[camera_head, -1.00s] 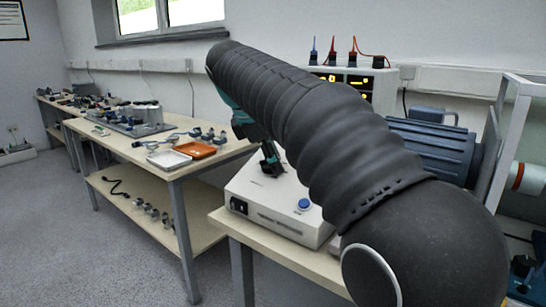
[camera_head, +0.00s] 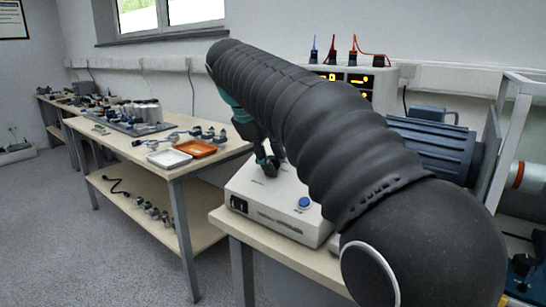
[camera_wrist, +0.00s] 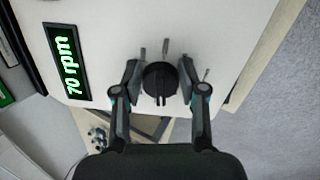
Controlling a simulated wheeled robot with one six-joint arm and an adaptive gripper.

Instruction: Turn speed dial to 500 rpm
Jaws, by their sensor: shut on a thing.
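The speed dial (camera_wrist: 160,84) is a round black knob with a ridge across it, on the pale face of a control box. The same box (camera_head: 272,208) stands on the bench in the head view, and my arm hides part of it. A green display (camera_wrist: 70,62) beside the dial reads 70 rpm. My gripper (camera_wrist: 160,72) has one finger on each side of the dial and is shut on it. In the head view my gripper (camera_head: 268,163) reaches down to the top of the box.
A blue button (camera_head: 304,203) is on the box's front. A blue-grey motor (camera_head: 436,150) stands to the right, near a grey frame (camera_head: 512,125). A instrument with lit displays (camera_head: 357,82) is behind my arm. A side table holds an orange tray (camera_head: 201,149).

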